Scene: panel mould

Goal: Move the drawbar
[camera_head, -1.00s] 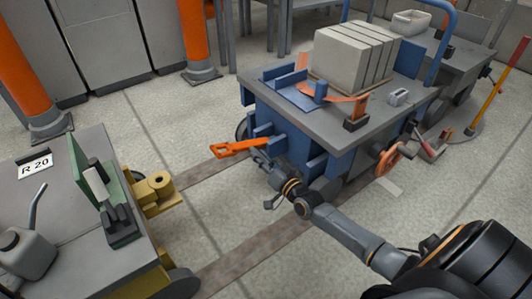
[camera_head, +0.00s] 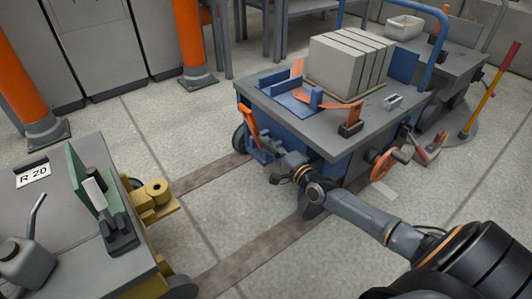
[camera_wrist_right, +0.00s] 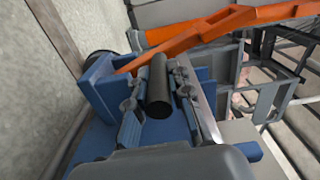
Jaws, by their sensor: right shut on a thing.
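The orange drawbar (camera_head: 251,126) stands steeply raised at the front end of the blue cart (camera_head: 340,160). In the right wrist view an orange bar (camera_wrist_right: 200,38), which looks like the drawbar, runs behind the fingers. My right gripper (camera_head: 277,165) is low at the cart's front end, close to the drawbar's base. In the wrist view my right gripper (camera_wrist_right: 158,95) is shut on a black cylindrical handle (camera_wrist_right: 159,92) among blue brackets. Whether this handle joins the drawbar is hidden. My left gripper is not in view.
A yellow coupling (camera_head: 157,195) sticks out from the grey-topped wagon (camera_head: 60,235) at the left, with a floor gap between it and the cart. Rails (camera_head: 250,255) run along the floor.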

